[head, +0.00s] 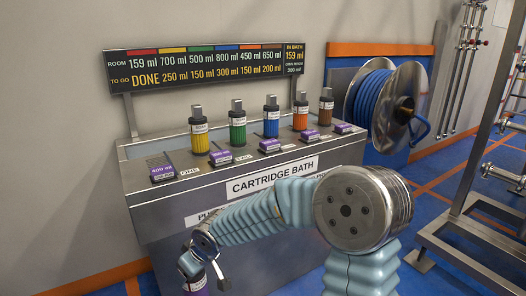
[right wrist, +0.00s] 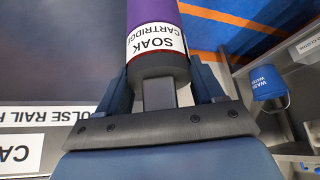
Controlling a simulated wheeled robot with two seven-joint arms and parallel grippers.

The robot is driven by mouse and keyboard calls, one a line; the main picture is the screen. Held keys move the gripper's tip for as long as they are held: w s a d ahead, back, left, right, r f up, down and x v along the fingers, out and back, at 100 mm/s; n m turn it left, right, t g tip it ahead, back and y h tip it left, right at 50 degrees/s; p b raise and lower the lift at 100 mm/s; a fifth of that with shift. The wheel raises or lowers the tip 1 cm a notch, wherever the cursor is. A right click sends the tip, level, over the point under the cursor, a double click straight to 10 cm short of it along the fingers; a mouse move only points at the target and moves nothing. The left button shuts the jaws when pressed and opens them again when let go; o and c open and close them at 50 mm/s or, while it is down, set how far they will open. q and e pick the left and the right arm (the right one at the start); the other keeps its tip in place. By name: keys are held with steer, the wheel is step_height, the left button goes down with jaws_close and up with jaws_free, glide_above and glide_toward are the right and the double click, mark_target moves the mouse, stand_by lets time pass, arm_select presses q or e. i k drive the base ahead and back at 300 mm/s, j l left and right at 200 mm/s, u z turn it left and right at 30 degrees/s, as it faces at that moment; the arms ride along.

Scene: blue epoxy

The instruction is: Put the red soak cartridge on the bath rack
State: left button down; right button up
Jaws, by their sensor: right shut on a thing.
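My right gripper (head: 205,262) is low in front of the bath and shut on a soak cartridge, whose lower end shows at the bottom edge (head: 197,287). In the right wrist view the cartridge (right wrist: 155,14) has a purple body, a white "SOAK CARTRIDGE" label and a dark end between the fingers (right wrist: 160,85); its far end is cut off. The steel cartridge bath (head: 160,210) stands behind the gripper. Along its top rack stand yellow (head: 200,140), green (head: 237,128), blue (head: 271,122), orange (head: 300,116) and brown (head: 326,111) cartridges. My left gripper is out of view.
A sign board (head: 205,65) stands behind, reading "DONE" under red. A blue hose reel (head: 375,105) is to the right of the bath, and a steel frame (head: 470,180) at far right. The rack's far left holds no cartridge.

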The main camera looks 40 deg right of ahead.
mark_target(172, 159)
steer(key=i+j+z, duration=0.2)
steer(key=z, duration=0.25)
steer(key=i+j+z, duration=0.15)
steer(key=j+z, duration=0.15)
steer(key=z, duration=0.15)
steer(key=i+j+z, duration=0.1)
steer(key=j+z, duration=0.2)
steer(key=z, duration=0.15)
